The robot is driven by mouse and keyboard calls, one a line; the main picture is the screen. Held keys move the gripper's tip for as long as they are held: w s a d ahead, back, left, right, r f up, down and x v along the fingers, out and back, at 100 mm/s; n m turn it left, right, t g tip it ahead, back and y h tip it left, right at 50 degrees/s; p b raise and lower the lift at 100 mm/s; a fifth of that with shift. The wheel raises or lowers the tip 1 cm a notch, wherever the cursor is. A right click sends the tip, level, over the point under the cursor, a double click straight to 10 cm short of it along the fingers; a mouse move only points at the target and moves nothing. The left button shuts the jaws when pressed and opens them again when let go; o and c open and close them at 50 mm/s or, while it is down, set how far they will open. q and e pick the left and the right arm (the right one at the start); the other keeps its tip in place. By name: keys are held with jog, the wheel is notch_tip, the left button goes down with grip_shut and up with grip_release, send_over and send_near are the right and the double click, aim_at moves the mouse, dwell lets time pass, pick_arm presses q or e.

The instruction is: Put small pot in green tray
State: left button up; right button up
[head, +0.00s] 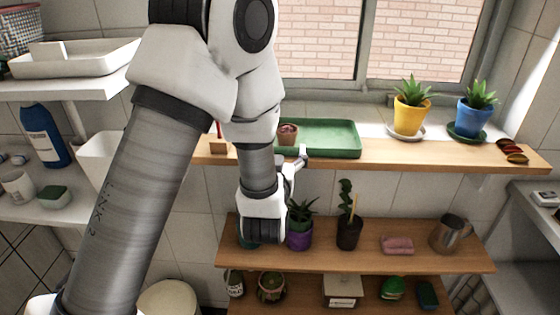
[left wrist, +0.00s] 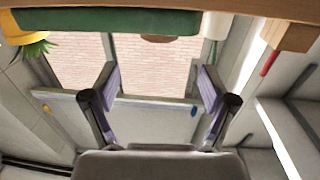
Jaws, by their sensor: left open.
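The green tray (head: 335,150) lies on the upper wooden shelf below the window. A small brownish pot (head: 288,134) stands at the tray's left end and appears to be inside it; its base is not clearly seen. In the left wrist view, which is upside down, the tray's green wall (left wrist: 110,20) hides most of the pot (left wrist: 155,38). My left gripper (head: 298,165) is in front of and slightly below the shelf edge, near the pot and apart from it. Its two fingers (left wrist: 160,80) are spread with nothing between them. My right gripper is out of view.
A yellow pot (head: 408,118) and a blue pot (head: 474,120) with plants stand right of the tray. A lower shelf (head: 400,262) holds a purple pot (head: 299,236), a dark pot (head: 349,233) and a metal mug (head: 450,233). My left arm covers the upper shelf's left part.

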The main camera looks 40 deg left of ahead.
pick_arm(q)
jog(key=s+d+f+m+g+h, duration=0.1)
jog(key=s+d+f+g+h, duration=0.15)
jog(key=f, duration=0.65)
jog(key=s+d+f+m+g+h, duration=0.1)
jog(key=s+f+g, duration=0.25)
jog(key=f, duration=0.55)
jog(key=s+d+f+m+g+h, duration=0.15)
jog(key=s+f, duration=0.25)
jog(key=f, duration=0.6)
jog(key=s+d+f+g+h, duration=0.1)
jog(key=s+f+g, duration=0.3)
jog(key=s, duration=0.5)
jog(key=s+d+f+m+g+h, duration=0.1)
jog(key=s+d+f+g+h, duration=0.1)
jog(key=s+f, duration=0.6)
jog(key=s+d+g, duration=0.1)
jog(key=g, duration=0.1)
jog(key=shift+s+d+f+g, duration=0.2)
jog(key=shift+s+f+g, duration=0.15)
